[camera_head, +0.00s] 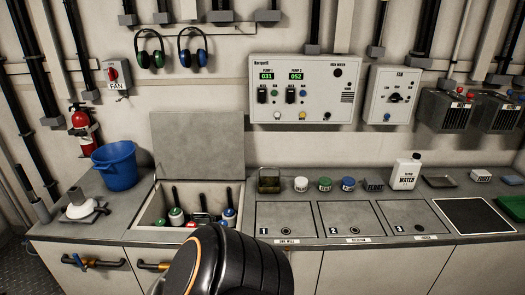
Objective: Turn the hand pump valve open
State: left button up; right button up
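I cannot tell for sure which part is the hand pump valve. Neither of my grippers shows. A black arm link of mine with an orange ring fills the bottom middle.
A blue bucket (116,166) stands on the left counter. Beside it, a bin with a raised lid (197,146) holds several green- and blue-banded tools. Jars and a white water bottle (405,172) line the back right. A fire extinguisher (82,130) hangs at the left wall.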

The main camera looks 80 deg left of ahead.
aim_at(78, 261)
jog(key=u, duration=4.15)
jog(key=i+j+z, duration=0.45)
jog(key=i+j, duration=0.3)
jog(key=i, duration=0.2)
jog(key=i+j+z, duration=0.45)
jog(key=i+j, duration=0.4)
jog(key=j, duration=0.25)
